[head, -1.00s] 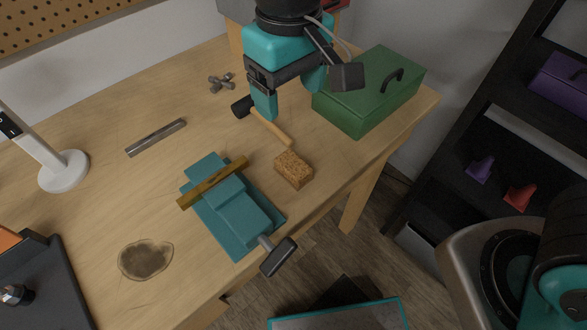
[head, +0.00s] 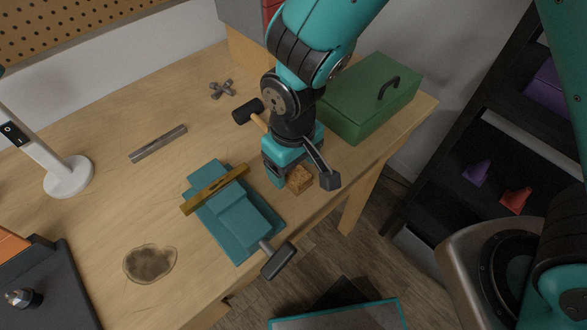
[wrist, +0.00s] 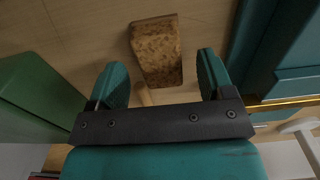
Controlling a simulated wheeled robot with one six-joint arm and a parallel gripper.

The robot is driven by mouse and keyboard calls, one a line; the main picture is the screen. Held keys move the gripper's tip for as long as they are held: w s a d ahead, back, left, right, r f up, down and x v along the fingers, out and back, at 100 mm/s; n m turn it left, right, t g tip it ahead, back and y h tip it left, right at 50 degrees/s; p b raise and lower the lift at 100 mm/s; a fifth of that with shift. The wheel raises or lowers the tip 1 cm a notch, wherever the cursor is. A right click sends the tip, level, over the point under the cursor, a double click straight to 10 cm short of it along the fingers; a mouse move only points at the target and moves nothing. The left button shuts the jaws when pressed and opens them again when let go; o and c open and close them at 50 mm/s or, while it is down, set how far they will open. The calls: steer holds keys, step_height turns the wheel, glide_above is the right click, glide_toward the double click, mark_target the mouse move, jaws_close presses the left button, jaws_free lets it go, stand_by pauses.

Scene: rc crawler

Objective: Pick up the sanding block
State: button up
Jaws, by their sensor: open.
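The sanding block is a brown, cork-like block (head: 300,180) on the workbench, just right of the teal vise, partly hidden behind my gripper in the head view. In the wrist view the block (wrist: 157,48) lies ahead of the fingertips, roughly centred between them and slightly tilted. My gripper (wrist: 162,68) is open and empty, with one teal finger on each side of the block's near end. In the head view my gripper (head: 286,177) is low over the bench beside the block. I cannot tell whether a finger touches it.
The teal vise (head: 240,222) with a brass-coloured bar stands close left. A mallet (head: 248,111) lies behind, its handle running under my gripper. A green toolbox (head: 370,100) stands to the right. A metal bar (head: 158,143) and a stain (head: 150,263) are further left.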

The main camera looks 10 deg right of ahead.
steer(key=shift+f, duration=0.9)
steer(key=c, duration=1.1)
steer(key=shift+r, duration=0.1)
step_height(320, 180, up, 20)
steer(key=shift+f+b, duration=0.1)
steer(key=shift+b, duration=0.35)
steer(key=shift+o, duration=1.1)
steer(key=shift+c, duration=0.2)
